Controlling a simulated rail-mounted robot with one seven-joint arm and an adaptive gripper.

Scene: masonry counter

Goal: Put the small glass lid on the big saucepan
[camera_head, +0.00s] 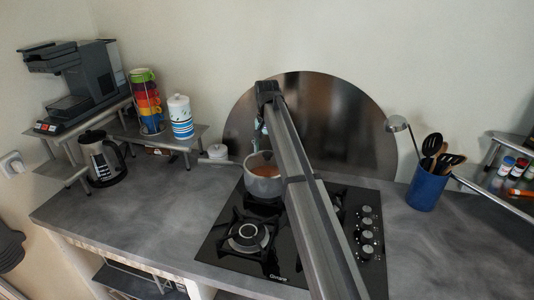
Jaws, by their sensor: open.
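A grey saucepan (262,186) stands on the back-left part of the black hob, with orange-brown content or a reflection at its top. My arm covers its right side. My gripper (259,142) is above the saucepan, mostly hidden behind my arm; what shows of it is small, and it is open. I cannot make out a glass lid for certain. A small pale round thing with a knob (217,152) sits on the counter left of the saucepan; I cannot tell whether it is a lid or a pot.
The black hob (284,270) has an empty front-left burner (248,235) and knobs at right. A round metal panel (345,115) stands behind. A blue utensil pot (426,188) is at right. A kettle (102,158), cups (147,102) and coffee machine (75,80) are at left. The left counter is clear.

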